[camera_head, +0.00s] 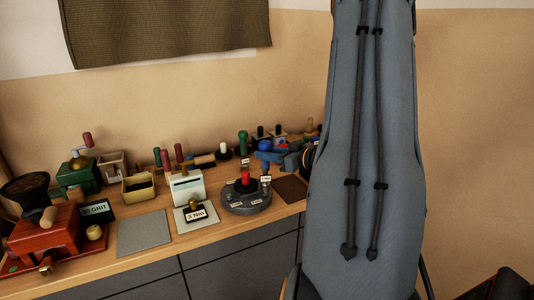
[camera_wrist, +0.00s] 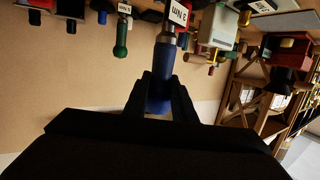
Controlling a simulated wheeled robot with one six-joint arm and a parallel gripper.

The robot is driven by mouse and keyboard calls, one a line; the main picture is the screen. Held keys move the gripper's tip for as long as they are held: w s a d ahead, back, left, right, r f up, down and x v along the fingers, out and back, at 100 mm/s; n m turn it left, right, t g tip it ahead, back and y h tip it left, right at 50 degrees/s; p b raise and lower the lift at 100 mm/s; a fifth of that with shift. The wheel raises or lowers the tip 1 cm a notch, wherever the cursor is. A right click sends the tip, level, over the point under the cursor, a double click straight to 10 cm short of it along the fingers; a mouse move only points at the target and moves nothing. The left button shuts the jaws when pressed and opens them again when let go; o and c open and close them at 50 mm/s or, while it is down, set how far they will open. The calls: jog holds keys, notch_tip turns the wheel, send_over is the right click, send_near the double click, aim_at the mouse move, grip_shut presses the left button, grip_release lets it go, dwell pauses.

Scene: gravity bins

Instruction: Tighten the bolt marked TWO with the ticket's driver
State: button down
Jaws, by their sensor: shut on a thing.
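In the wrist view my gripper (camera_wrist: 162,88) is shut on the blue handle of a driver (camera_wrist: 160,65). The driver's metal shank runs up from the handle, and a white tag reading 3 Nm (camera_wrist: 178,13) shows beside it. In the head view the ticket (camera_head: 196,215), reading 3 Nm, lies before a white box. The round grey bolt fixture (camera_head: 246,208) stands to its right, with a red piece in its middle and several small labels. I cannot read which label says TWO.
A brown pad (camera_head: 289,189) lies right of the fixture. A grey mat (camera_head: 145,234), a yellow bin (camera_head: 138,188) and a red grinder (camera_head: 45,235) stand to the left.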

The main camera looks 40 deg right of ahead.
aim_at(267, 145)
jog(key=shift+f, duration=0.4)
dwell(1.1)
jog(key=shift+r, duration=0.15)
dwell(1.9)
jog(key=shift+r+p, duration=2.25)
jog(key=shift+r, duration=1.3)
jog(key=shift+s, duration=0.1)
